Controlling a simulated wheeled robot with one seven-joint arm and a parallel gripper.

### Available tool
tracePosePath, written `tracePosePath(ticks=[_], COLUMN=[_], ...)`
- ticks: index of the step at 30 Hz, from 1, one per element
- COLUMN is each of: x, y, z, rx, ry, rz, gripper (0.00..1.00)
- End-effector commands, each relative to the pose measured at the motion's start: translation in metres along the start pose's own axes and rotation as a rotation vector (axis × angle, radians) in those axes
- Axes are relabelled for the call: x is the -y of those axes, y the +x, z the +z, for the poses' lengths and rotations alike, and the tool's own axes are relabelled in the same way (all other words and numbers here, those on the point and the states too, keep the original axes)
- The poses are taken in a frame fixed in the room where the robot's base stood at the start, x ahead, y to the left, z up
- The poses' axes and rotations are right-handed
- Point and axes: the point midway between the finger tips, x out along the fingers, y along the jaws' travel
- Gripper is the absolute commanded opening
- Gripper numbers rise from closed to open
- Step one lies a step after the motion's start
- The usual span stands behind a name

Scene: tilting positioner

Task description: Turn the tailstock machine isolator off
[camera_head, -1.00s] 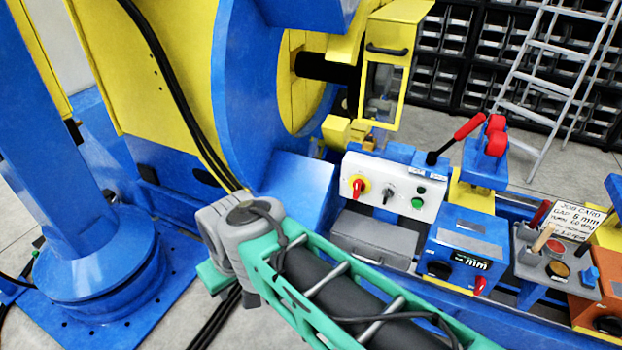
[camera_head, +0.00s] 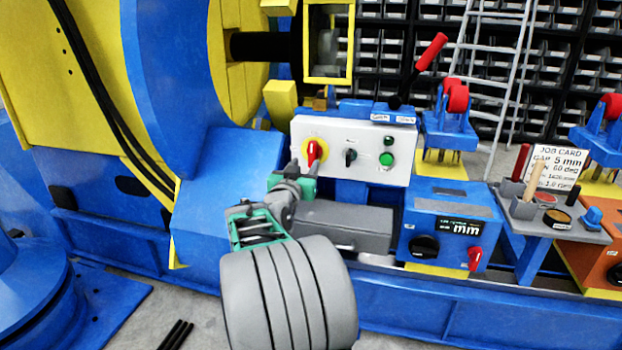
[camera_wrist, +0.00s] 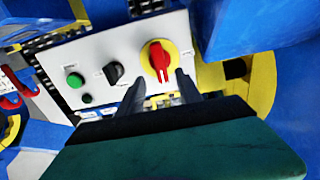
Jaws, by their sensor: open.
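The isolator is a red rotary handle on a yellow disc (camera_head: 316,151), at the left end of a white control panel (camera_head: 350,135). The handle stands roughly upright in the head view. In the wrist view the isolator (camera_wrist: 158,60) shows just beyond the fingertips, its red handle also near vertical. My gripper (camera_head: 299,170) is in front of the panel at the isolator's lower left. In the wrist view my gripper (camera_wrist: 160,88) is open, its two dark fingers on either side below the handle. I cannot tell whether they touch it.
A black selector (camera_head: 350,155) and a green button (camera_head: 387,159) sit right of the isolator. A grey box (camera_head: 345,228) lies below the panel. A blue box (camera_head: 450,225) with another red knob stands to the right. The large blue wheel (camera_head: 175,70) rises at left.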

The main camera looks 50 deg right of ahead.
Motion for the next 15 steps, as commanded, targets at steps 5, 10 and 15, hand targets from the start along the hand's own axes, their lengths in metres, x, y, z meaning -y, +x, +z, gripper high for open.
tracePosePath(ticks=[5, 10, 15], x=[-0.002, -0.001, -0.001], y=[0.029, 0.06, 0.074], z=[0.0, 0.0, -0.002], rx=[-0.002, 0.0, 0.0], ry=[0.0, 0.0, 0.0], rz=[0.004, 0.002, 0.0], gripper=[0.42, 0.42, 0.42])
